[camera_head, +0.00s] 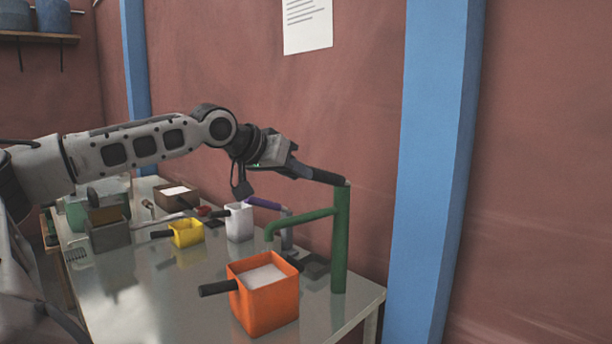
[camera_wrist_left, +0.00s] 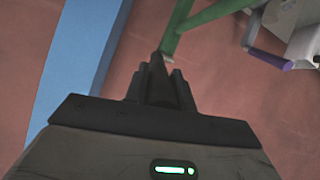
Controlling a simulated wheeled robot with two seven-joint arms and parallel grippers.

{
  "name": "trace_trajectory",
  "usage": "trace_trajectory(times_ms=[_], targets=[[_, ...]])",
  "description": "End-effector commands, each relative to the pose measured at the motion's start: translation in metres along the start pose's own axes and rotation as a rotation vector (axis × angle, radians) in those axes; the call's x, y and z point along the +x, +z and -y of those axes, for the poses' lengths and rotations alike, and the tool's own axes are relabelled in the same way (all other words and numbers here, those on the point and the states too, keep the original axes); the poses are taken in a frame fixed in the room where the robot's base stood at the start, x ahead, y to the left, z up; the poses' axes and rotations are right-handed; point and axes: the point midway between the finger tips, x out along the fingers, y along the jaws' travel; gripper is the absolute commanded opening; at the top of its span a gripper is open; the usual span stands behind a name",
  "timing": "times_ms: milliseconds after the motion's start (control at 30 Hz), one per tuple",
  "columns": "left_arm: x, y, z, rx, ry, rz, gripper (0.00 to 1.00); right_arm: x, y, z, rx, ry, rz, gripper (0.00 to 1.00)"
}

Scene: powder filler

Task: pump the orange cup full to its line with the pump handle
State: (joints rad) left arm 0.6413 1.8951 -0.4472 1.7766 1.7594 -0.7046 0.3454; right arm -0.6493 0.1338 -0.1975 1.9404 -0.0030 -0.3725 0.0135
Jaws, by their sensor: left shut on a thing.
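The orange cup (camera_head: 266,303) stands upright on the table near its front right corner, its dark handle (camera_head: 218,288) pointing left. White powder (camera_head: 263,276) shows inside, below the rim; I cannot make out a fill line. The green pump post (camera_head: 340,240) stands behind and right of the cup, and the end of its spout (camera_head: 300,220) hangs above the cup, apart from it. The dark pump handle (camera_head: 327,177) slopes slightly down from my left gripper (camera_head: 297,169) to the post top. My left gripper is shut on the handle, seen also in the left wrist view (camera_wrist_left: 158,72). My right gripper is out of view.
A blue pillar (camera_head: 435,180) rises right of the pump. The front left table is clear.

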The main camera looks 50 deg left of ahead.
Motion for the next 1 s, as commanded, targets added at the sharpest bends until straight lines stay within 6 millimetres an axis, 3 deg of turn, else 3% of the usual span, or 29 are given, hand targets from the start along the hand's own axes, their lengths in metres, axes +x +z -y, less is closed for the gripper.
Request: trace_trajectory(times_ms=[433,467,500,533,833,1000], targets=[[-0.004,-0.004,0.002,-0.002,-0.006,0.0,0.0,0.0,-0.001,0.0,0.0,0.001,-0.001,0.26],[-0.004,-0.004,0.002,-0.002,-0.007,-0.001,0.34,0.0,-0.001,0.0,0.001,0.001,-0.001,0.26],[-0.004,-0.004,0.002,-0.002,-0.007,0.0,0.45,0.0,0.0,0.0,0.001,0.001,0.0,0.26],[-0.004,-0.004,0.002,-0.002,-0.006,0.0,0.47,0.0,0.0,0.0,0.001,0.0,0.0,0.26],[-0.004,-0.002,0.002,-0.003,-0.006,0.004,0.47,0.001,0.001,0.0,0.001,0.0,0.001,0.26],[-0.022,-0.001,0.003,-0.003,-0.007,0.0,0.47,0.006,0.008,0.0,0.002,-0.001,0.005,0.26]])
